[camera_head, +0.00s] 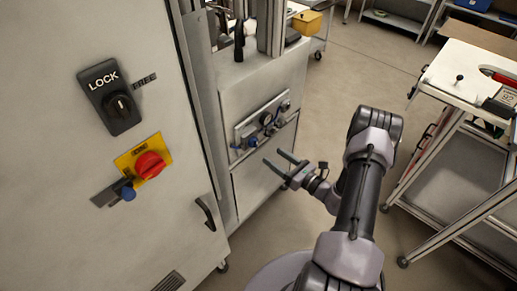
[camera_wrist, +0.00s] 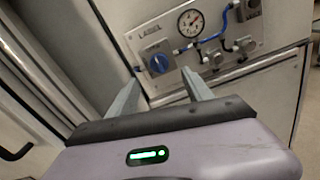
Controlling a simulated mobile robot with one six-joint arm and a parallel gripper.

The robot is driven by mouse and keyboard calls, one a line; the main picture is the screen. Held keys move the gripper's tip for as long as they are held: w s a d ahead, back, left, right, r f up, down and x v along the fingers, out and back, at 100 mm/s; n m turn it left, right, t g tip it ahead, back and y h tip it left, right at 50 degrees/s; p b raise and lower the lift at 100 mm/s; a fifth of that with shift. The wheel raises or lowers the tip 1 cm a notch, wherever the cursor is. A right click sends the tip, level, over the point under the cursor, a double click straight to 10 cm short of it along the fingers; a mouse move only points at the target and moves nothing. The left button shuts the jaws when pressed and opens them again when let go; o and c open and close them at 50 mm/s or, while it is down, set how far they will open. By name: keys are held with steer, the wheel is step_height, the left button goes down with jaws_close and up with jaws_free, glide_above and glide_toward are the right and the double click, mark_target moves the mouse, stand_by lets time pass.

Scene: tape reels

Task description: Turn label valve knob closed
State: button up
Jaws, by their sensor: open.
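The label valve knob (camera_wrist: 159,63) is a round blue knob on a grey square plate, under the word "LABEL", at the left of a valve panel (camera_wrist: 140,35) in the wrist view. The same panel shows on the grey machine in the head view (camera_head: 241,133), with small blue parts along its lower left. My gripper (camera_head: 274,156) is open and empty, in front of and below the panel. In the wrist view, the gap between my fingertips (camera_wrist: 161,76) lies just below the knob in the picture. The fingers appear apart from the knob.
A pressure gauge (camera_wrist: 190,22), blue tubing and several smaller knobs sit right of the label knob. A large cabinet with a black LOCK switch (camera_head: 112,97) and a red rotary switch (camera_head: 149,165) stands left. A cart (camera_head: 450,72) stands right. Open floor lies between.

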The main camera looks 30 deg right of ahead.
mark_target(254, 143)
steer(key=b+x, duration=0.1)
steer(key=x, duration=0.7)
steer(key=shift+w+a, duration=0.2)
steer(key=shift+w, duration=0.05)
jaws_close()
